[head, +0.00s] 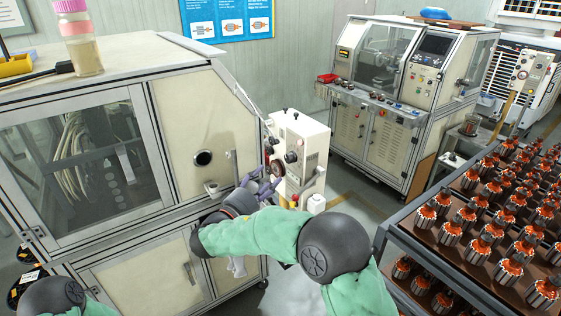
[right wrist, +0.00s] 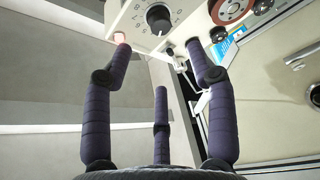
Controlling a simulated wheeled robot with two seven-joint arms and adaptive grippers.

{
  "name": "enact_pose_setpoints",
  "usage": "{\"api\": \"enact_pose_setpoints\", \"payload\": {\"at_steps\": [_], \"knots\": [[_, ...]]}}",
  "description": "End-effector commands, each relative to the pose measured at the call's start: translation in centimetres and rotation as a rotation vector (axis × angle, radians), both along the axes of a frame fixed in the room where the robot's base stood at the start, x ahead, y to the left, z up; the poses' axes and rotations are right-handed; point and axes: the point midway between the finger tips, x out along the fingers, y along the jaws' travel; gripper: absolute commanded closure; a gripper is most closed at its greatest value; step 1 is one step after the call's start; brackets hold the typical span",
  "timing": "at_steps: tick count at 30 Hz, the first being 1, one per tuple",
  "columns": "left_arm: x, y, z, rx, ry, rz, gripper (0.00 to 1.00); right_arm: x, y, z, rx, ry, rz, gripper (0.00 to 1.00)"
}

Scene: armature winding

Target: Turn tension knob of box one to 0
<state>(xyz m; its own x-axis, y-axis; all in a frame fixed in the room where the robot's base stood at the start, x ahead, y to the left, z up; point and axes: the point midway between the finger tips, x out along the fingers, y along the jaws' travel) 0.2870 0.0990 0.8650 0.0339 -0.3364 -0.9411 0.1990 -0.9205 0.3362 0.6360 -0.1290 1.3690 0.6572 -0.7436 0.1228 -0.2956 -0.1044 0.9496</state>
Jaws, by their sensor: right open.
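The tension box (head: 300,145) is a cream box with knobs on its face, beside the large cream machine at left in the head view. In the right wrist view, a black tension knob (right wrist: 158,18) with a white pointer mark sits on a numbered dial on the box face (right wrist: 133,17). My right gripper (head: 268,182) is close in front of the box's lower face. In the right wrist view its fingers (right wrist: 157,44) are spread and empty, with the knob beyond and between the tips, not gripped. The knob cannot be made out in the head view. My left gripper is not in view.
A red-brown wheel (right wrist: 230,8) and a black knob sit beside the dial. The large machine (head: 195,115) stands close on the left. A rack of copper-wound armatures (head: 470,235) fills the right. Another machine (head: 385,140) and a similar box (head: 530,75) stand behind.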

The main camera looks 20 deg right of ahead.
Motion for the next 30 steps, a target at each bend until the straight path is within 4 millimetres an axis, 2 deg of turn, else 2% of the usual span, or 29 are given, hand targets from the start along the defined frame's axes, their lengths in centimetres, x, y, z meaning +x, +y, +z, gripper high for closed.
{"api": "enact_pose_setpoints", "payload": {"at_steps": [9,15,21,30], "knots": [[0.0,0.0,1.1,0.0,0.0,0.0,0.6,3.6,-4.2,0.6,0.001,0.004,-0.005,0.43],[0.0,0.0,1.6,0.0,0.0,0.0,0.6,5.5,-6.3,0.9,0.001,0.005,-0.002,0.43],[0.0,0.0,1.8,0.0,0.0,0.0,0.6,6.4,-7.3,1.0,0.001,0.006,-0.001,0.43],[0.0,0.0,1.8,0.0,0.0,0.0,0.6,6.5,-7.4,1.0,0.0,0.006,0.0,0.43]]}}
